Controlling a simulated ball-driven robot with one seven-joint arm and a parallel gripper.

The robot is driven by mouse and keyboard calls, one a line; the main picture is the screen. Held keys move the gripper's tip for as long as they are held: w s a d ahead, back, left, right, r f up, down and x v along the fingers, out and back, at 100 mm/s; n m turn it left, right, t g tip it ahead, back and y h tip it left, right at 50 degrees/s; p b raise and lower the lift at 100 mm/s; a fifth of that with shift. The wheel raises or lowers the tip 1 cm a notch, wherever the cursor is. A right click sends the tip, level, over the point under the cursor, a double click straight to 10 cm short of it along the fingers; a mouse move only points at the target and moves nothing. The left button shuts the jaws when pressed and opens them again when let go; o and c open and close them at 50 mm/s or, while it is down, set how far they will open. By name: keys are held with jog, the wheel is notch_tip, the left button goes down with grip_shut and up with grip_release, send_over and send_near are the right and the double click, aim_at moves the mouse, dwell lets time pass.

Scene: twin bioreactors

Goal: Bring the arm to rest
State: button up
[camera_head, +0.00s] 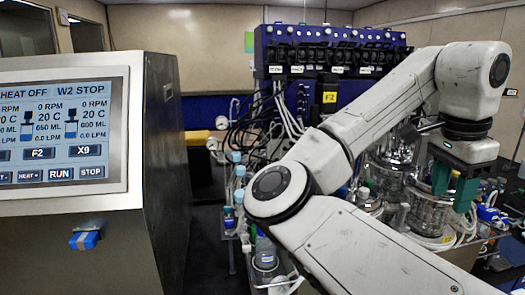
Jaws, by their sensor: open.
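My white arm rises from the lower right, bends at an elbow joint near the middle and reaches up to the wrist at the upper right. My gripper (452,198) points down with its two green fingers apart and nothing visible between them. It is in front of or above the glass bioreactor vessels (428,213); I cannot tell the exact gap. My arm hides part of the vessels and the bench.
A control cabinet with a lit touchscreen (65,130) stands close on the left, with a blue-handled part (86,240) on its front. A dark blue pump rack (330,50) with hanging cables is at the back. Bottles and tubing crowd the middle. Dark floor (208,250) shows between cabinet and bench.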

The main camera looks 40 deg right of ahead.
jog(key=w+f+n+t+h+b, duration=0.1)
jog(key=w+f+n+h, duration=0.2)
jog(key=w+f+n, duration=0.5)
jog(key=w+f+n+h+b, duration=0.1)
jog(key=f+n+h, duration=0.3)
jog(key=f, duration=0.8)
jog(key=a+f+n+t+y, duration=0.2)
jog(key=a+f+n, duration=0.4)
jog(key=a+f, duration=0.5)
jog(key=s+a+f+n+y+b, duration=0.1)
jog(key=s+a+f+n+y, duration=0.2)
jog(key=s+a+f, duration=0.2)
jog(key=s+a+f+n+g+y, duration=0.1)
jog(key=s+a+f+n+y, duration=0.2)
jog(key=a+f, duration=0.8)
jog(key=s+f+n, duration=0.1)
jog(key=s, duration=0.1)
jog(key=shift+s+f+b, duration=0.3)
jog(key=shift+s+b, duration=0.1)
jog(key=shift+d, duration=0.1)
